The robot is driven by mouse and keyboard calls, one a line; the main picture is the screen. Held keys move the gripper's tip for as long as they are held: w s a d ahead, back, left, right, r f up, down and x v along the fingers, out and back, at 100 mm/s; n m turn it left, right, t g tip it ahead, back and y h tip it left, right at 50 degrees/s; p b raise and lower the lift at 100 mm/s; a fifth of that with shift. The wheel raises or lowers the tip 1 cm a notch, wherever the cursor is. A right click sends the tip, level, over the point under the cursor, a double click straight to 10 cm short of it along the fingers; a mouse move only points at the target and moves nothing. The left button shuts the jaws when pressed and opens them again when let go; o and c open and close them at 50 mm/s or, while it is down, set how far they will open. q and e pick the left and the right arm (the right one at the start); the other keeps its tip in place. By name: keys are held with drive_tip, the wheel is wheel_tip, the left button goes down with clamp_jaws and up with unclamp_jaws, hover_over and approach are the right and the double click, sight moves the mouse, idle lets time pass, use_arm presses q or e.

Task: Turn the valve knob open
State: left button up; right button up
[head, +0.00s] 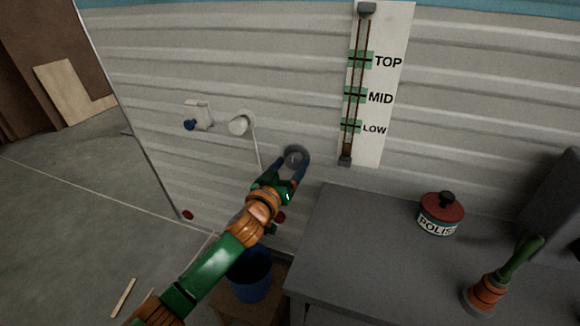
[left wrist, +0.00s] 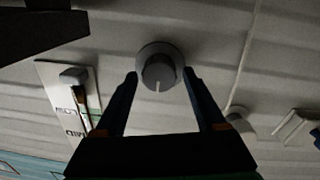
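The valve knob (head: 294,155) is a grey round knob on the ribbed white wall, below and left of the slider board. In the left wrist view the knob (left wrist: 158,72) shows a round base and a pale pointer line running toward the gripper. My left gripper (head: 291,168) is at the knob with its fingers spread. In the left wrist view its fingertips (left wrist: 160,76) are on either side of the knob, with small gaps visible; I cannot tell whether either touches the base. My right gripper is not in view.
A slider board (head: 388,120) marked TOP, MID and LOW is above right. A white knob with a cord (head: 238,124) and a blue-knobbed fitting (head: 200,115) are left. A grey counter (head: 350,245) with a polish tin (head: 441,213) stands right. A blue bucket (head: 250,278) is below the arm.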

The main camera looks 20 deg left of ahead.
use_arm(q)
clamp_jaws()
